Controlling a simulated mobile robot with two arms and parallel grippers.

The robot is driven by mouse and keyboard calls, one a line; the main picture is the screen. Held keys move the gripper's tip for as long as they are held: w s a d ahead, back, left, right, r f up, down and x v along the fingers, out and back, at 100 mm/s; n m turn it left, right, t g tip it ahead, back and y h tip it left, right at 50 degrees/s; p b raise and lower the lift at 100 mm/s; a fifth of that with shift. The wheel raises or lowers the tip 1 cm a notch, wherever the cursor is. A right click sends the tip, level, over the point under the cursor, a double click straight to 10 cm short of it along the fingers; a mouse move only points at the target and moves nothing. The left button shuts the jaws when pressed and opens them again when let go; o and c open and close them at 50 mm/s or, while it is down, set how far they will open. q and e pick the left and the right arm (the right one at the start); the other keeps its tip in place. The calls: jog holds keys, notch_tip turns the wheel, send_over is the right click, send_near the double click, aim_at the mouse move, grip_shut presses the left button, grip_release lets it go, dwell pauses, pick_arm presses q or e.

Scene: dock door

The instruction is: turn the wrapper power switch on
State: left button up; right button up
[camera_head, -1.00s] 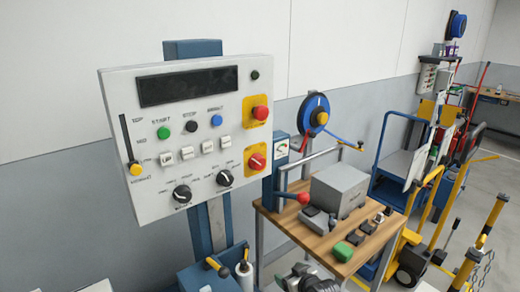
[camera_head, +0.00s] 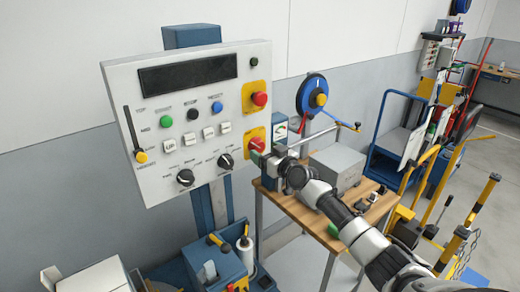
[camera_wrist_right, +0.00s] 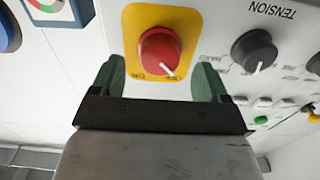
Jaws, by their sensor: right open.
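The panel (camera_head: 205,165) stands upright on a blue post. The red rotary switch (camera_head: 256,144) on its lower yellow plate is at the panel's right edge. In the right wrist view the red switch (camera_wrist_right: 160,50) has a white pointer line slanting down to the right, and the plate's lettering is too small to read surely. My right gripper (camera_head: 263,157) is at this switch. In the wrist view the open green fingers of my right gripper (camera_wrist_right: 160,80) stand one on each side of the switch, with gaps and nothing held. My left gripper is not in view.
A red button (camera_head: 260,98) on another yellow plate sits above the switch. Black dials (camera_head: 226,161), white rocker switches and coloured buttons lie left of it. A wooden bench (camera_head: 300,212) with a grey box stands behind my right arm. A black tension knob (camera_wrist_right: 254,50) is close by.

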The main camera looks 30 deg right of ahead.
aim_at(260, 148)
jog(key=shift+w+a+b, duration=0.1)
jog(key=shift+w+b, duration=0.3)
jog(key=shift+w, duration=1.1)
jog(key=c, duration=0.9)
